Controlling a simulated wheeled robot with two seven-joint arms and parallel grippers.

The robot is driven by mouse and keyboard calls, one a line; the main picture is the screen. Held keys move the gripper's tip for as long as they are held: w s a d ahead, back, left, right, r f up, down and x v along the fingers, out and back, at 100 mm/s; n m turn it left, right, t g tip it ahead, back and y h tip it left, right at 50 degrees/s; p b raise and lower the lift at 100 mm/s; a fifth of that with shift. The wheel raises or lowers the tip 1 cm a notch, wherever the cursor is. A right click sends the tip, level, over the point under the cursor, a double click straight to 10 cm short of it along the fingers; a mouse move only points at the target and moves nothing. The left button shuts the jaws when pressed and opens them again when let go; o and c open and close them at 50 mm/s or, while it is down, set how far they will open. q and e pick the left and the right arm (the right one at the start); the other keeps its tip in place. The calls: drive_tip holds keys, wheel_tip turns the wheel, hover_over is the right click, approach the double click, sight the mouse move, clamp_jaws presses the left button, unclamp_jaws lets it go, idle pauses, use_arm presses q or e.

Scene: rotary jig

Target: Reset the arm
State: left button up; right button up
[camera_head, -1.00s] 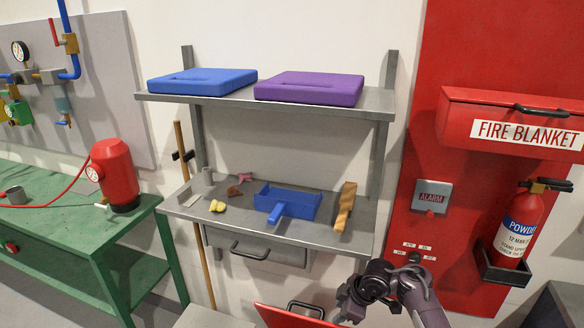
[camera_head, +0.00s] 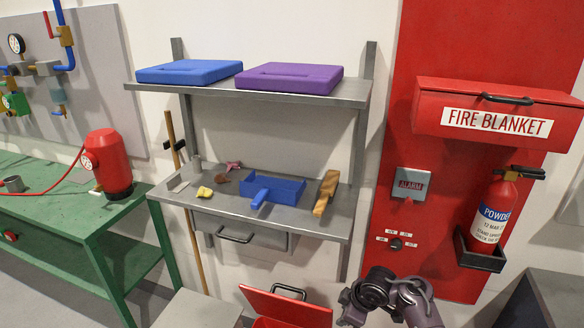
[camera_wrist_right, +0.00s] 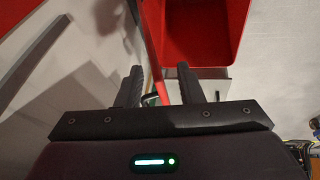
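My right arm (camera_head: 385,300) comes up from the bottom of the head view, to the right of a red lidded bin (camera_head: 288,308). Its gripper is not visible there. In the right wrist view, my right gripper (camera_wrist_right: 160,85) has its two dark fingers apart. A thin red edge passes in the gap between them, apparently beyond the fingertips; I cannot tell whether it touches. A red open container (camera_wrist_right: 205,35) lies beyond the fingers. My left arm and gripper are not in the head view.
A steel shelf (camera_head: 340,92) holds blue and purple cases. A lower shelf (camera_head: 225,205) carries a blue dustpan, a brush and small items. A green bench (camera_head: 60,205) stands left. A red panel with fire blanket box (camera_head: 495,115) and extinguisher (camera_head: 490,215) is right. A grey surface (camera_head: 560,290) lies lower right.

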drive_tip(key=s+d+r+m+h, duration=0.1)
drive_tip(key=s+d+r+m, duration=0.2)
drive_tip(key=s, duration=0.7)
drive_tip(key=s+d+r+m+h, duration=0.1)
drive_tip(key=s+r+m, duration=0.35)
drive_tip(key=s, duration=0.45)
drive_tip(key=s+d+r+m+h, duration=0.1)
drive_tip(key=s+d+r+m, duration=0.2)
drive_tip(key=s, duration=0.7)
wheel_tip(320, 180, down, 29)
drive_tip(key=a+g, duration=0.1)
drive_tip(key=a, duration=0.1)
drive_tip(key=s+d+f, duration=0.2)
drive_tip(key=s+f, duration=0.8)
drive_tip(key=s+d+f+g+b, duration=0.1)
drive_tip(key=s+d+f, duration=0.1)
drive_tip(key=s+f, duration=0.9)
drive_tip(key=shift+s, duration=0.2)
